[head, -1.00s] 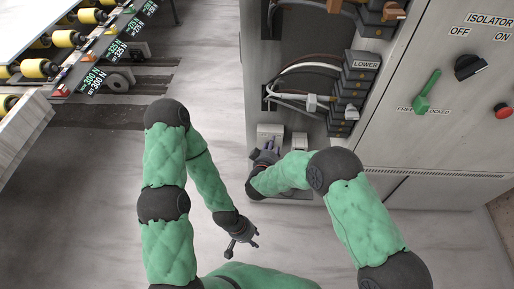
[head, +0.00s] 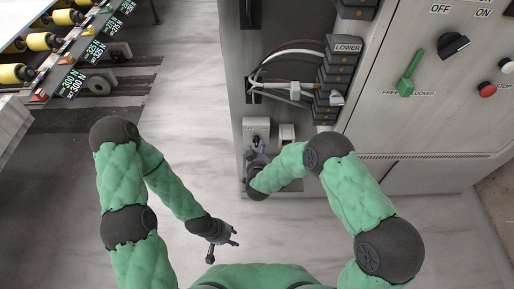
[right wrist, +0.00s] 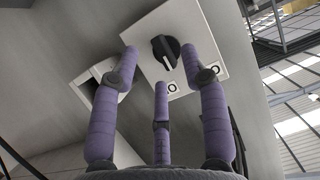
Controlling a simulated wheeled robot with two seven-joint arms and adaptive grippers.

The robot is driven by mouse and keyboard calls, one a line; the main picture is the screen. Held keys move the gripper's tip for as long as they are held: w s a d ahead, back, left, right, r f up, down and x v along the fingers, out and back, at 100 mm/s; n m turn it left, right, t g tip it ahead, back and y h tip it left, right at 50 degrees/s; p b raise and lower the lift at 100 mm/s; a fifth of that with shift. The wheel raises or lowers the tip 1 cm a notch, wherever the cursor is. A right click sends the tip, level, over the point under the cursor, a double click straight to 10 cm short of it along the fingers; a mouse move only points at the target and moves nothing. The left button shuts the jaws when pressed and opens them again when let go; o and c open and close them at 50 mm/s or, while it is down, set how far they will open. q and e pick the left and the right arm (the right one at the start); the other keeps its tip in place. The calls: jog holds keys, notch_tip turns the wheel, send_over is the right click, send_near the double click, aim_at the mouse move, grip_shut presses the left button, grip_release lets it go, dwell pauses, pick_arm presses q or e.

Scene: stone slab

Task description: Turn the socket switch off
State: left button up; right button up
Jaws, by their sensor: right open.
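The socket switch is a black rotary knob (right wrist: 166,50) on a pale box, seen in the right wrist view. Its pointer mark faces down toward partly hidden labels. In the head view the pale switch box (head: 256,127) sits low in the cabinet's open bay. My right gripper (head: 257,151) is just in front of that box. In the right wrist view its purple fingers (right wrist: 160,66) are spread and empty, with the knob beyond and between the tips; I cannot tell whether they touch the box. My left gripper (head: 224,243) hangs low over the floor, fingers apart and empty.
A second pale box (head: 287,132) stands right of the switch box. Cables (head: 290,88) and dark stacked blocks (head: 331,85) are above. The cabinet front carries a green handle (head: 408,75) and a black isolator knob (head: 453,45). A roller conveyor (head: 60,45) is at far left; floor between is clear.

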aim_at(257, 145)
jog(key=x, duration=0.3)
jog(key=shift+w+b, duration=0.15)
jog(key=shift+b, duration=0.25)
jog(key=c, duration=0.8)
jog(key=shift+a+n+h+p, duration=0.1)
jog(key=shift+n+h+p, duration=0.75)
jog(key=shift+n, duration=0.35)
jog(key=shift+n+t+h+p, duration=0.3)
jog(key=shift+n+h+p, duration=0.2)
jog(key=shift+n+h, duration=0.8)
jog(key=shift+n+y, duration=0.25)
jog(key=shift+n, duration=0.05)
